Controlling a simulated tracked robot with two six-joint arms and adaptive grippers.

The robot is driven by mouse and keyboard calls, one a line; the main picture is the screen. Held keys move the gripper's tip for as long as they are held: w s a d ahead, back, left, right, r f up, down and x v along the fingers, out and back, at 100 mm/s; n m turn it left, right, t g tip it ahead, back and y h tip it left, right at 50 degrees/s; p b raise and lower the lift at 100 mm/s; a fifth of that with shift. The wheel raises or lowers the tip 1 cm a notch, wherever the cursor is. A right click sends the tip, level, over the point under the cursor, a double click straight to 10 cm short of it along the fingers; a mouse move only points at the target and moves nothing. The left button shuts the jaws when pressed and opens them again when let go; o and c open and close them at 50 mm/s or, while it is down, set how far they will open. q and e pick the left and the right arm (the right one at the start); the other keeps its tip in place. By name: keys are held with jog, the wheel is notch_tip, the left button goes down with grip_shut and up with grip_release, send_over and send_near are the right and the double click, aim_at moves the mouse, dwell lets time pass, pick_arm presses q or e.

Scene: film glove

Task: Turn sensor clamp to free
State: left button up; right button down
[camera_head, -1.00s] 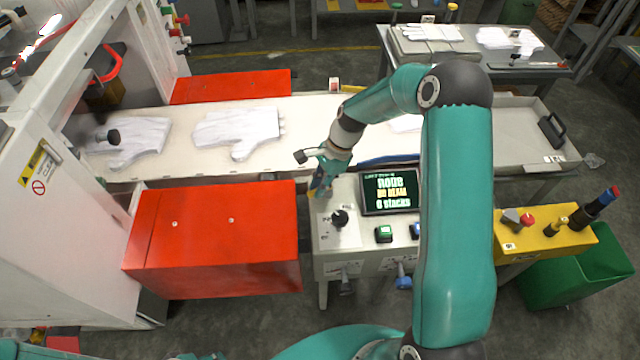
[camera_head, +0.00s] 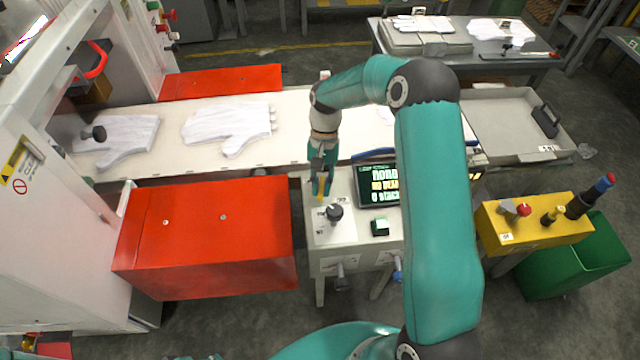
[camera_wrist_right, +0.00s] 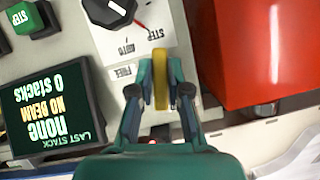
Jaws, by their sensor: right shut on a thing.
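A yellow lever (camera_wrist_right: 160,65), which I take to be the sensor clamp, stands at the edge of the light grey control box (camera_head: 320,247). My right gripper (camera_wrist_right: 160,88) is shut on this lever, with one finger on each side. In the head view my right gripper (camera_head: 321,186) points down at the box's back left corner, and only a little yellow shows. My left gripper is not in view.
A black knob (camera_head: 335,212) with STEP and AUTO labels is close to the gripper. A screen (camera_wrist_right: 45,115) reads "none, NO BEAM, 0 stacks". A red box (camera_head: 215,235) stands left of the control box. White gloves (camera_head: 228,125) lie on the belt behind.

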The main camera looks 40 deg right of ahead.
jog(key=shift+s+f+n+g+h, duration=0.15)
jog(key=shift+s+n+g+h, duration=0.25)
jog(key=shift+n, duration=0.9)
jog(key=shift+s+d, duration=0.1)
jog(key=shift+d, duration=0.05)
jog(key=c, duration=1.1)
grip_release()
jog(key=shift+d, duration=0.1)
jog(key=shift+w+d+r, duration=0.1)
jog(key=shift+w+r, duration=0.25)
jog(key=shift+r, duration=0.3)
jog(key=v, duration=1)
jog(key=shift+r, duration=0.35)
